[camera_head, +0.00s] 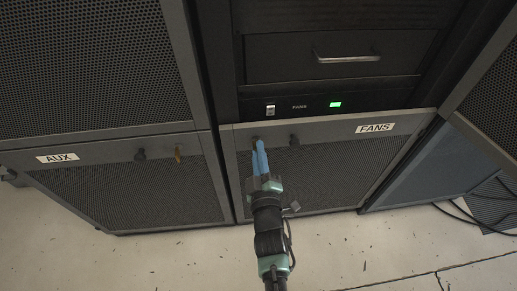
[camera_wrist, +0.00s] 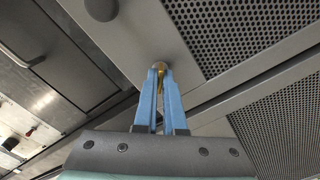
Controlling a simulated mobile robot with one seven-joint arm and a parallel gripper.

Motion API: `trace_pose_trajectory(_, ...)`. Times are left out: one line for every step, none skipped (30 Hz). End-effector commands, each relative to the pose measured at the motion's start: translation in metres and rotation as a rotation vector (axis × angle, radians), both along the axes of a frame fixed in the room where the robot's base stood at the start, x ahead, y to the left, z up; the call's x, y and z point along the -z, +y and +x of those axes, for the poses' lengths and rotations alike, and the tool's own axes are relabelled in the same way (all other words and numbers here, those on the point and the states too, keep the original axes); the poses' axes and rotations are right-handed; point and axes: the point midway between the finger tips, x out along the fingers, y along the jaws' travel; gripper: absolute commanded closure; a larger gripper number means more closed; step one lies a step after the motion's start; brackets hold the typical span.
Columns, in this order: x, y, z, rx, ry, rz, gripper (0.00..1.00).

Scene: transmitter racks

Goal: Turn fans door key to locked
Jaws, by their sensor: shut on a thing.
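The fans door (camera_head: 330,155) is a perforated grey panel with a white FANS label (camera_head: 375,128), low in the middle rack. My gripper (camera_head: 258,148) reaches up to the upper left of this door, with its blue fingers close together. In the wrist view my gripper (camera_wrist: 160,78) is shut on the brass key (camera_wrist: 160,80), which shows as a thin gold strip between the fingertips at a round lock. The fingers hide most of the key, so I cannot tell its turn exactly. A dark round knob (camera_head: 294,140) sits right of the lock; it shows in the wrist view (camera_wrist: 101,8).
The AUX door (camera_head: 130,190) to the left has a dark knob (camera_head: 140,154) and its own brass key (camera_head: 178,152). Above the fans door are a switch (camera_head: 270,110), a lit green indicator (camera_head: 335,104) and a drawer handle (camera_head: 347,58). Cables (camera_head: 465,215) lie at right; the front floor is clear.

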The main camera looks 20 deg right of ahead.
Motion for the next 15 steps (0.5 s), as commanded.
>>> trace_pose_trajectory(-0.0009,0.0003,0.0001,-0.001,-0.011,0.045,1.00)
trace_pose_trajectory(-0.0011,0.0002,0.0000,0.000,-0.019,0.072,1.00)
trace_pose_trajectory(-0.0011,-0.0001,0.0001,0.000,-0.030,0.109,1.00)
trace_pose_trajectory(-0.0012,-0.0001,0.0001,0.000,-0.038,0.136,1.00)
trace_pose_trajectory(-0.0011,-0.0001,0.0001,0.000,-0.045,0.163,1.00)
trace_pose_trajectory(-0.0011,0.0002,0.0002,-0.001,-0.056,0.199,1.00)
trace_pose_trajectory(-0.0011,0.0003,0.0002,-0.001,-0.064,0.227,1.00)
trace_pose_trajectory(-0.0012,0.0004,0.0003,-0.001,-0.072,0.254,1.00)
trace_pose_trajectory(-0.0013,0.0004,0.0003,-0.001,-0.083,0.290,1.00)
trace_pose_trajectory(-0.0013,0.0003,0.0003,-0.001,-0.091,0.318,1.00)
trace_pose_trajectory(-0.0013,0.0002,0.0003,-0.001,-0.098,0.345,1.00)
trace_pose_trajectory(-0.0011,0.0000,0.0002,0.001,-0.109,0.382,1.00)
trace_pose_trajectory(-0.0010,-0.0001,0.0002,0.001,-0.117,0.409,1.00)
trace_pose_trajectory(-0.0009,-0.0002,0.0002,0.001,-0.124,0.435,1.00)
trace_pose_trajectory(-0.0010,-0.0002,0.0000,0.001,-0.134,0.469,1.00)
